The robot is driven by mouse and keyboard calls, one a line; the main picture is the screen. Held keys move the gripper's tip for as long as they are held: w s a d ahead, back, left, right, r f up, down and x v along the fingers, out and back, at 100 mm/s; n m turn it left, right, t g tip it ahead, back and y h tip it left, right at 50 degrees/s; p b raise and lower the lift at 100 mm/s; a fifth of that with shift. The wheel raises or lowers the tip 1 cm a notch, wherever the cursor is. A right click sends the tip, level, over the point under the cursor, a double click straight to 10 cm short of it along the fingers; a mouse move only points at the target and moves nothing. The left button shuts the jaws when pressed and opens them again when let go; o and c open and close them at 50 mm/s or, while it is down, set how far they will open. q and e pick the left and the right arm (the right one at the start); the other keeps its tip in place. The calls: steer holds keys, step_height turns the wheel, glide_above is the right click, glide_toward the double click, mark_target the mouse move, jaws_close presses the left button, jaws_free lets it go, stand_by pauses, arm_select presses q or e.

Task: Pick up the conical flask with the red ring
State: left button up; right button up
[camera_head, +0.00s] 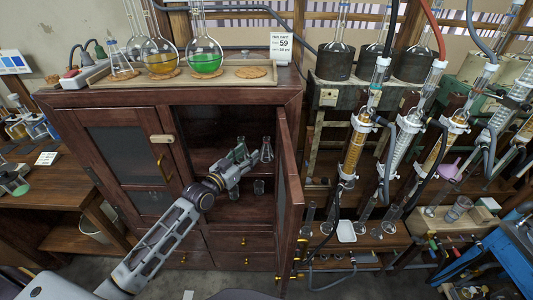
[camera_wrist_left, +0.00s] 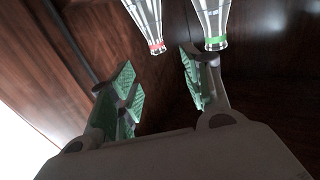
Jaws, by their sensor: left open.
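In the left wrist view, the conical flask with the red ring (camera_wrist_left: 147,22) shows at the top, neck toward the gripper, its far end cut off. Its red ring lies just beyond the gap between the fingertips, nearer the middle. A second flask with a green ring (camera_wrist_left: 213,20) is to its right, above the right finger. My left gripper (camera_wrist_left: 157,70) is open and empty, its green pads apart. In the head view my left gripper (camera_head: 243,152) reaches into the open cabinet, beside a clear conical flask (camera_head: 267,151) whose ring colour I cannot tell. The right gripper is out of view.
The cabinet's open door (camera_head: 289,195) stands close to the right of my left gripper. Dark wooden walls surround the gripper. A tray (camera_head: 235,74) with round flasks rests on the cabinet top.

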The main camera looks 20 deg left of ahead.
mark_target(266, 148)
arm_select(q)
steer(key=shift+b+x, duration=0.35)
steer(key=shift+x, duration=0.9)
steer(key=shift+w+d, duration=0.2)
steer(key=shift+w, duration=0.35)
steer(key=shift+w+d+b, duration=0.15)
steer(key=shift+w+b, duration=0.25)
steer(key=shift+w, duration=0.15)
steer(key=shift+b+x, duration=0.3)
steer(key=shift+x, duration=0.55)
steer(key=shift+w+d, duration=0.15)
steer(key=shift+w, duration=0.15)
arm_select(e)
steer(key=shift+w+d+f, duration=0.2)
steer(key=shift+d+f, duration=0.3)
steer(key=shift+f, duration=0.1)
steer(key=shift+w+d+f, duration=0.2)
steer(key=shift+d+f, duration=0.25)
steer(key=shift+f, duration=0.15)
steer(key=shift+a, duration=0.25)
arm_select(q)
steer(key=shift+w, duration=0.15)
